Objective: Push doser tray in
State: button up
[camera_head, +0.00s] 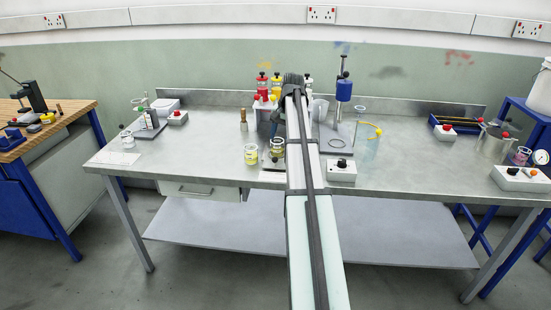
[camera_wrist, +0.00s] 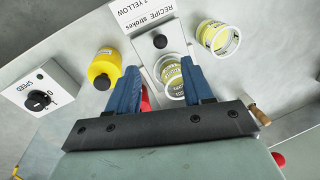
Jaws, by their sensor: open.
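In the wrist view, a narrow pale plate with a black knob (camera_wrist: 160,42), which looks like the doser tray (camera_wrist: 147,48), lies ahead of my gripper (camera_wrist: 160,65). A clear jar with yellow markings (camera_wrist: 173,80) is at the tray's inner end, partly behind the right finger. My gripper's blue fingers are spread, with no object clearly held. The fingertips appear near the jar and just short of the knob; I cannot tell whether they touch anything. A red part (camera_wrist: 146,100) shows between the fingers. My arm hides most of this area in the head view.
A second jar (camera_wrist: 218,38) stands right of the tray in the wrist view. A yellow rounded object (camera_wrist: 104,69) and the SPEED box (camera_wrist: 40,88) are to the left. A recipe card (camera_wrist: 142,12) lies beyond the knob. A blue-topped stand (camera_head: 343,90) rises behind.

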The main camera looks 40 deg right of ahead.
jog(key=f, duration=0.3)
jog(key=w+f, duration=0.1)
jog(key=f, duration=0.3)
jog(key=a+f, duration=0.1)
jog(key=f, duration=0.2)
jog(key=shift+w+f, duration=0.25)
jog(key=shift+w, duration=0.15)
grip_shut()
